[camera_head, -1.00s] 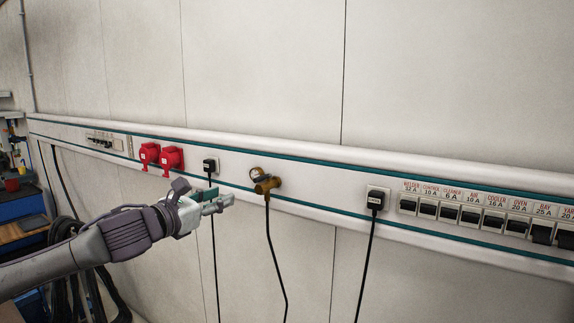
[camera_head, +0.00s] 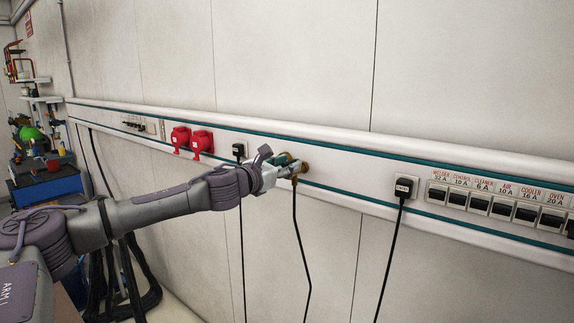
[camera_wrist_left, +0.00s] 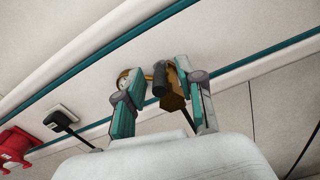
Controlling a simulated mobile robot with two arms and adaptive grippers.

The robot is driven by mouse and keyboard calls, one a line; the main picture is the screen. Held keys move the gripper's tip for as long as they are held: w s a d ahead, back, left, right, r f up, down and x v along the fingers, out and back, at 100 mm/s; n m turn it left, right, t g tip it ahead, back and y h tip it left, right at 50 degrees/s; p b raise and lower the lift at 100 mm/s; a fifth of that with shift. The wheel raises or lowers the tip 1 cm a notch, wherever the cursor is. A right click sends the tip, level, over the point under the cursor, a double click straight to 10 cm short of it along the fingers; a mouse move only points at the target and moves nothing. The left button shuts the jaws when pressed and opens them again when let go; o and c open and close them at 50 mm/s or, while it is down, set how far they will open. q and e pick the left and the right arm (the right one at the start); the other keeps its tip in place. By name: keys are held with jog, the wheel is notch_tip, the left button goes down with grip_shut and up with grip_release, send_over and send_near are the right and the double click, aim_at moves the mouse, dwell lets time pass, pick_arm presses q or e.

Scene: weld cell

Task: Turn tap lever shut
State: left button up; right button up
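The brass tap (camera_head: 296,171) sits on the wall rail, with a dark hose hanging from it. My left gripper (camera_head: 283,163) is at the tap and partly hides it in the head view. In the left wrist view, the fingers of the left gripper (camera_wrist_left: 154,98) are apart. The tap's brass body (camera_wrist_left: 177,92) and a dark lever-like part (camera_wrist_left: 159,80) show between them, nearer the right finger. A round gauge-like part (camera_wrist_left: 123,82) shows by the left finger. I cannot tell whether a finger touches the lever. My right gripper is not in view.
A black plug (camera_head: 239,150) and red sockets (camera_head: 191,140) are left of the tap. Another black plug (camera_head: 403,188) and a row of labelled breakers (camera_head: 500,207) are to the right. Cords hang below the rail. A blue cabinet (camera_head: 45,187) stands far left.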

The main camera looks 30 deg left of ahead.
pick_arm(q)
jog(key=shift+w, duration=0.2)
jog(key=shift+c, duration=0.2)
jog(key=shift+s, duration=0.1)
grip_shut()
